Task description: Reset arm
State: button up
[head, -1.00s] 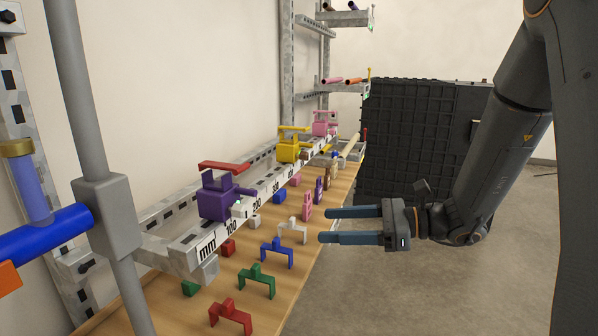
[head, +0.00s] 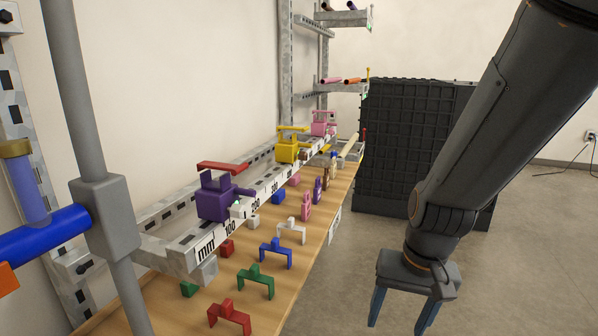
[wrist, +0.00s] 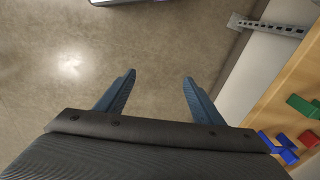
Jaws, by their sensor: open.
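My gripper (head: 402,312) hangs at the lower right of the head view, pointing down over the floor beside the wooden shelf board. Its two blue fingers are spread apart with nothing between them. In the wrist view my gripper (wrist: 159,84) is also open and empty, with bare floor beyond the fingertips. The arm comes down from the upper right of the head view.
A wooden board (head: 318,238) holds red, green, blue and white bracket pieces (head: 256,281). Above it a ruled metal rail (head: 262,190) carries purple, yellow and pink clamps. A black ribbed case (head: 405,140) stands behind. The floor (head: 520,240) at right is clear.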

jog(key=s+a+f+n+g+b, duration=0.1)
jog(key=s+a+f+n+b, duration=0.1)
jog(key=s+a+n+b, duration=0.4)
jog(key=s+a+f+n+b, duration=0.1)
jog(key=a+n+b, duration=0.1)
jog(key=a+b, duration=0.35)
jog(key=d+r+m+p, duration=0.2)
jog(key=d+r+p, duration=0.4)
jog(key=p, duration=0.6)
jog(key=d+r+m+h+p, duration=0.1)
jog(key=d+r+m+p, duration=0.2)
jog(key=d+r+p, duration=0.3)
notch_tip(320, 180, up, 5)
jog(key=s+p, duration=0.1)
jog(key=p, duration=0.6)
jog(key=shift+w, duration=0.1)
jog(key=shift+c, duration=0.4)
